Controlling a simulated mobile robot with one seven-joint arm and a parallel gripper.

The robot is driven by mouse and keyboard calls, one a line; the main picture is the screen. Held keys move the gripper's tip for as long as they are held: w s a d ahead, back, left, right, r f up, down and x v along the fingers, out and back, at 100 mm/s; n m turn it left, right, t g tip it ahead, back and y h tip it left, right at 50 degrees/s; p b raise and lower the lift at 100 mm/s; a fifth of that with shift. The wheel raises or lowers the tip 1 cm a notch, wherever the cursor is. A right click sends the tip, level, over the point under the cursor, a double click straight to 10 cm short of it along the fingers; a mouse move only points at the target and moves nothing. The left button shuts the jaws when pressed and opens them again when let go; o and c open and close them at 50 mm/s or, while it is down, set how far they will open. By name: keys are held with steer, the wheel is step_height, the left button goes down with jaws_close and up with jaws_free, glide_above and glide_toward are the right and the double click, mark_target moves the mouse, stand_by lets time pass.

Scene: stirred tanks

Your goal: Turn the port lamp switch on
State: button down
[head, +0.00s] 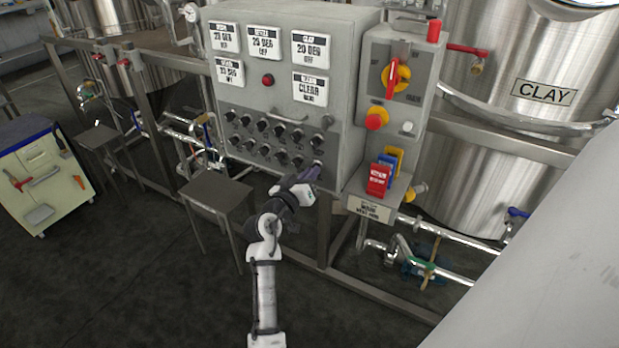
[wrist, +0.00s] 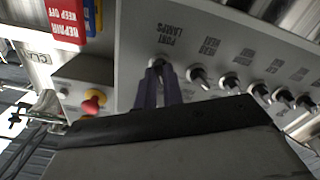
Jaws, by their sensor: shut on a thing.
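The port lamp switch (wrist: 157,61) is a small dark toggle under the label "PORT LAMPS" in the wrist view. It is at the end of its row. My gripper (wrist: 158,72) has its two dark purple fingers shut on this toggle, and they hide most of it. In the head view my gripper (head: 314,173) reaches the lower right corner of the grey control panel (head: 345,110), where the end switch sits. Whether the switch is up or down cannot be told.
Several like toggles (wrist: 198,74) stand close beside the held one. A red mushroom button (wrist: 92,104) and red, blue and yellow tags (head: 379,180) are on the box to the right in the head view. A steel stool (head: 215,190) stands left of my arm.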

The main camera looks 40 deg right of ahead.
steer(key=shift+f+m+b, duration=0.1)
steer(key=shift+m+b, duration=5.5)
steer(key=shift+b, duration=2.95)
steer(key=c, duration=1.5)
jaws_free()
steer(key=b+v, duration=0.1)
steer(key=v, duration=1.3)
steer(key=shift+b, duration=0.3)
